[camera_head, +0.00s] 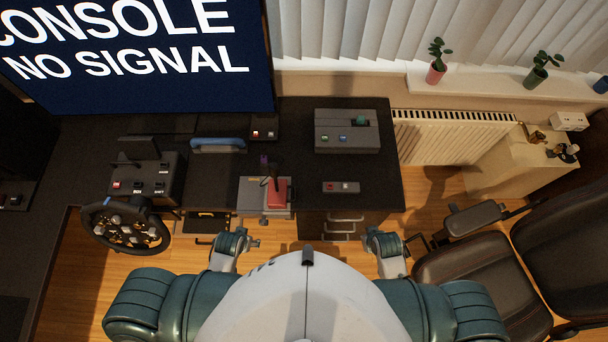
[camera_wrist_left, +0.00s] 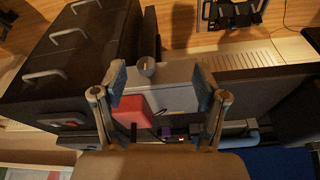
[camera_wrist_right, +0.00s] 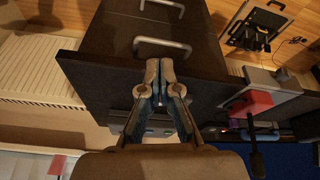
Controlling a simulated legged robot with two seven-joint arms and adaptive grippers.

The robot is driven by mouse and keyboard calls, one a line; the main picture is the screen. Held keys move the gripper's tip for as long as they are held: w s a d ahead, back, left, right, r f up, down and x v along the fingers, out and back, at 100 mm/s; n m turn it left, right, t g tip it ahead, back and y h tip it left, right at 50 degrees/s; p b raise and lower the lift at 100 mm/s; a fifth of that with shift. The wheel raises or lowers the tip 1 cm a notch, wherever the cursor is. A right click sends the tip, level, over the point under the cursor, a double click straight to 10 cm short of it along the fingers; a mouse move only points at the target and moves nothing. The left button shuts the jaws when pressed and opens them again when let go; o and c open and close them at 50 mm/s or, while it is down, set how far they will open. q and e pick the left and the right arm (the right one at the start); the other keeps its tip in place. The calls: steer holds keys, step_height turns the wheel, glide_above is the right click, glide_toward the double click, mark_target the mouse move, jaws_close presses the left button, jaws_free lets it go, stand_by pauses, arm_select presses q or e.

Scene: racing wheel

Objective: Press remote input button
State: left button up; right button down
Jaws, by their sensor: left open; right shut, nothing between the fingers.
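A small grey remote box (camera_head: 341,187) with a red and a white button lies near the front edge of the dark desk, above the drawers. The left wrist view shows a small grey unit with a red button (camera_wrist_left: 68,122) at the left, probably the same remote. A large screen (camera_head: 130,55) reads "CONSOLE NO SIGNAL". My left gripper (camera_head: 250,244) is open and empty in front of the desk, below the joystick; its spread fingers show in its wrist view (camera_wrist_left: 160,85). My right gripper (camera_head: 408,242) is shut and empty, right of the drawers; its fingers meet in its wrist view (camera_wrist_right: 160,68).
A red-based joystick (camera_head: 277,192) stands on a grey plate left of the remote. A larger grey console (camera_head: 346,131) is behind it. A racing wheel (camera_head: 125,225) is at the left, a dark chair (camera_head: 470,268) at the right. Drawer handles (camera_wrist_right: 162,45) protrude from the desk front.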

steer(key=w+a+r+n+y+p, duration=0.1)
steer(key=w+a+r+n+p, duration=0.2)
steer(key=r, duration=0.4)
arm_select(q)
steer(key=s+f+g, duration=0.1)
steer(key=s+f, duration=0.4)
steer(key=f, duration=0.6)
steer(key=s+f, duration=0.5)
steer(key=f, duration=0.5)
steer(key=s+a+f+g, duration=0.1)
steer(key=s+a+f, duration=0.1)
steer(key=s+f, duration=0.4)
steer(key=s, duration=0.4)
steer(key=shift+s+a+f, duration=0.2)
steer(key=shift+s+a, duration=0.15)
arm_select(e)
steer(key=w+a+f+n+t+y, duration=0.1)
steer(key=w+n+y, duration=0.1)
steer(key=w+n, duration=0.3)
steer(key=w+a+f+n+t+y, duration=0.1)
steer(key=w+n, duration=0.5)
steer(key=w, duration=0.7)
steer(key=shift+w+t+y, duration=0.35)
steer(key=shift+t+y, duration=0.15)
steer(key=shift+y, duration=0.3)
steer(key=shift+d+f, duration=0.1)
